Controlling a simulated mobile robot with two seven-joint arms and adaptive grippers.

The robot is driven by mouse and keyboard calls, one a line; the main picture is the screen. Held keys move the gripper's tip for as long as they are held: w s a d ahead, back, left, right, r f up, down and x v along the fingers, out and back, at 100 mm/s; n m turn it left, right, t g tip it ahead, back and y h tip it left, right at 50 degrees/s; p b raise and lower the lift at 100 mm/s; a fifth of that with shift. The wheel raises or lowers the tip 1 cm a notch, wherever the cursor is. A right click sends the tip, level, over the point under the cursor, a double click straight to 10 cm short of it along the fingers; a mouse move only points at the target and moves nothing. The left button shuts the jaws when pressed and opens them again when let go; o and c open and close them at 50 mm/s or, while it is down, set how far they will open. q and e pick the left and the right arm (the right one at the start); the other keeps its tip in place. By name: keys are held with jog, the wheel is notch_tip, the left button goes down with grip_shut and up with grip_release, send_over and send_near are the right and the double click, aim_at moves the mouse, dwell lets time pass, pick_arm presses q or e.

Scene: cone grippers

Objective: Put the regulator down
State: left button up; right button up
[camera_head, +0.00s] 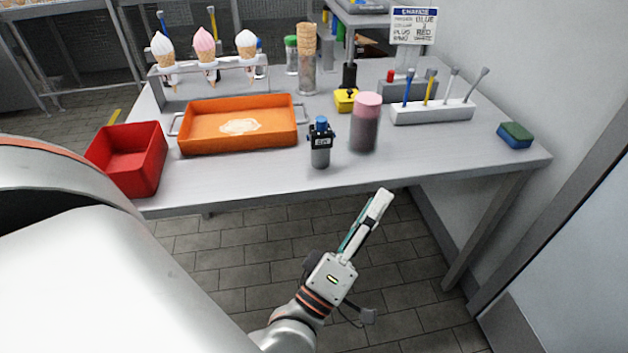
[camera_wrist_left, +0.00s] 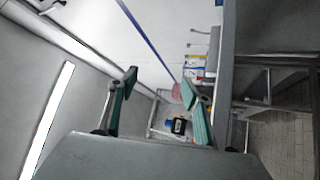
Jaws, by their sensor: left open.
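The regulator (camera_head: 320,148), a small grey and black body with a blue knob on top, stands upright on the table near its front edge. In the left wrist view, a small blue and black thing (camera_wrist_left: 178,125) that looks like the regulator shows near the right finger. My left gripper (camera_head: 370,213) is in front of the table edge, below and right of the regulator and apart from it. In the left wrist view the two green-padded fingers (camera_wrist_left: 160,84) are spread with nothing between them. My right gripper is not in view.
A pink-capped jar (camera_head: 365,124) stands right of the regulator, with a yellow block (camera_head: 346,100) behind. An orange tray (camera_head: 192,145) and red bin (camera_head: 150,180) are to the left. A white rack (camera_head: 435,113) and sponge (camera_head: 515,135) are to the right. The front right tabletop is clear.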

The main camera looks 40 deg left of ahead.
pick_arm(q)
jog(key=s+d+f+m+g+h, duration=0.2)
jog(key=s+f+m+g+h, duration=0.15)
jog(key=f+m, duration=0.45)
jog(key=s+d+f+m+g+h, duration=0.15)
jog(key=s+f+m+g, duration=0.35)
jog(key=f, duration=0.6)
jog(key=s+a+f+m+g+y, duration=0.1)
jog(key=s+a+f+m+g, duration=0.15)
jog(key=f, duration=0.35)
jog(key=s+a+f+m+g+y, duration=0.1)
jog(key=s+a+f+m, duration=0.25)
jog(key=f, duration=0.25)
jog(key=r+p, duration=0.2)
jog(key=p, duration=0.1)
jog(key=d+r+p, duration=0.1)
jog(key=p, duration=0.2)
jog(key=r+p, duration=0.2)
jog(key=p, duration=0.1)
jog(key=shift+s+d+r, duration=0.2)
jog(key=shift+s+r, duration=0.1)
jog(key=shift+r, duration=0.05)
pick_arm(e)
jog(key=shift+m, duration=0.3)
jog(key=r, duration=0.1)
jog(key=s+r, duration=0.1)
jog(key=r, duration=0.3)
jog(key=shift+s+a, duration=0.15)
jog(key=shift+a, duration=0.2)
